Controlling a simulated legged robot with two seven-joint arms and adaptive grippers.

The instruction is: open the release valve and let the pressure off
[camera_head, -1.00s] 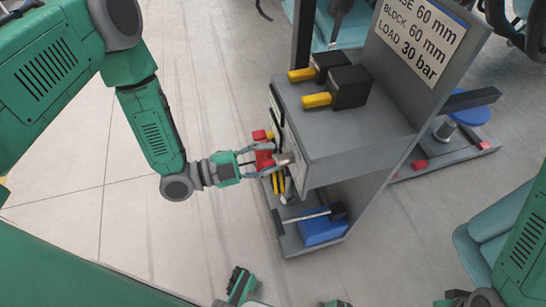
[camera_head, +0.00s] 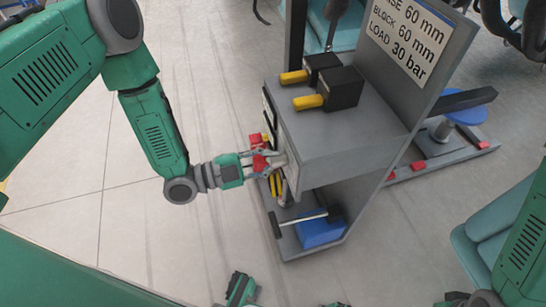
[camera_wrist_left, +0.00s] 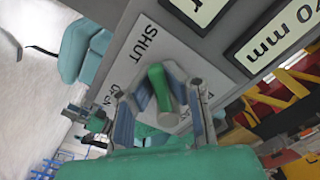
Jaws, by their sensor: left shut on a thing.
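My left gripper (camera_head: 264,163) is at the left face of the grey cart (camera_head: 345,145), with its fingers shut at a red part (camera_head: 260,162) in the head view. In the left wrist view, the fingers (camera_wrist_left: 163,100) close around a short green rod (camera_wrist_left: 158,84). The rod stands in front of a pale plate (camera_wrist_left: 172,48) marked SHUT, with a second word partly hidden by the gripper, perhaps OPEN. I take the rod as the release valve's handle. Its base is hidden behind the fingers.
Two black blocks with yellow handles (camera_head: 308,102) sit on the cart. A sign (camera_head: 412,38) on its upright reads LOAD 30 bar. A blue block (camera_head: 320,232) and a bar-like tool (camera_head: 305,218) lie on the lower shelf. The floor to the left is clear.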

